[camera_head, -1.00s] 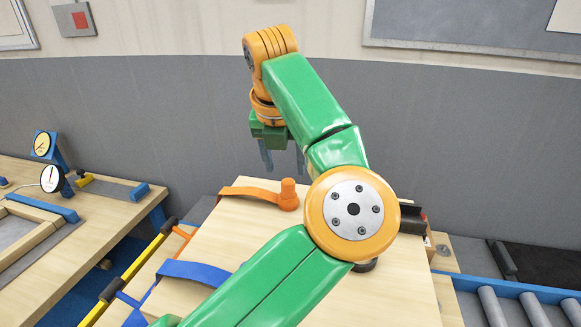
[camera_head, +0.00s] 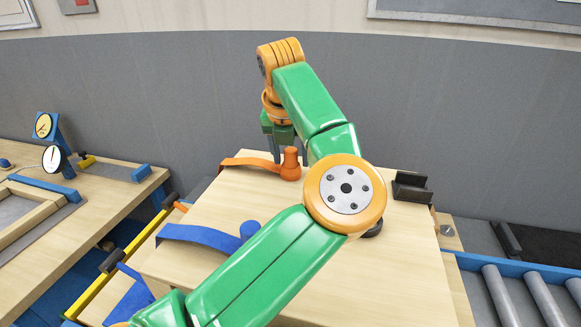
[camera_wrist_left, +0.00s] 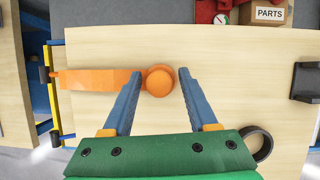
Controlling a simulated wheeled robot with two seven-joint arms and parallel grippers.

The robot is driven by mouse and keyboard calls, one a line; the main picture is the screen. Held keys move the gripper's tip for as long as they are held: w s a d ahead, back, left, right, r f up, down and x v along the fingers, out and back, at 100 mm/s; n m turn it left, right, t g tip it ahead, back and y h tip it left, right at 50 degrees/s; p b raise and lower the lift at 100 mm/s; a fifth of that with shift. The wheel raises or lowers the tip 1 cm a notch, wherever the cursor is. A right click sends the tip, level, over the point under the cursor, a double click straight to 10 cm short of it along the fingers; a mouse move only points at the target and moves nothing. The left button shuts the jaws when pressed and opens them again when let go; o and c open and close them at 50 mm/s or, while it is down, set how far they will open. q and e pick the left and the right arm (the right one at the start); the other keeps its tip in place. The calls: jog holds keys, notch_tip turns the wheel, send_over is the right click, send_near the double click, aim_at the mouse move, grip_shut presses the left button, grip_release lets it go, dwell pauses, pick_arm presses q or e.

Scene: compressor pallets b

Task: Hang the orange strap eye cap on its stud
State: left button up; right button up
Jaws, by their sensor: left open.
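The orange strap (camera_head: 245,162) lies on the light wooden top with its orange eye cap (camera_head: 290,163) upright at its right end. In the left wrist view the cap (camera_wrist_left: 158,80) is between the tips of my open left gripper (camera_wrist_left: 160,74), with the strap (camera_wrist_left: 95,79) running left beneath one finger. A gap shows beside the right finger; contact at the left finger is unclear. In the head view my left gripper (camera_head: 276,150) is low behind the cap, its tips partly hidden. I cannot pick out the stud. My right gripper is out of view.
A blue strap (camera_head: 195,235) with a blue cap (camera_head: 249,229) lies nearer, partly behind my arm. A black bracket (camera_head: 411,187) stands on the top's right side. A dark ring (camera_wrist_left: 258,143) lies near the right finger. Rollers (camera_head: 503,295) are at the right.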

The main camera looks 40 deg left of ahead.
aim_at(291, 149)
pick_arm(q)
jog(key=c, duration=0.9)
notch_tip(291, 149, up, 5)
jog(key=p, duration=0.4)
jog(key=shift+a+r, duration=0.1)
jog(key=shift+f+b, duration=0.35)
jog(key=shift+f, duration=0.3)
notch_tip(291, 149, down, 4)
jog(key=b, duration=0.3)
jog(key=shift+f+b, duration=0.15)
jog(key=shift+b, duration=0.25)
jog(key=p+v, duration=0.4)
jog(key=v, duration=0.2)
jog(key=shift+r, duration=0.45)
grip_shut()
jog(key=shift+s+r, duration=0.25)
jog(key=shift+r, duration=0.05)
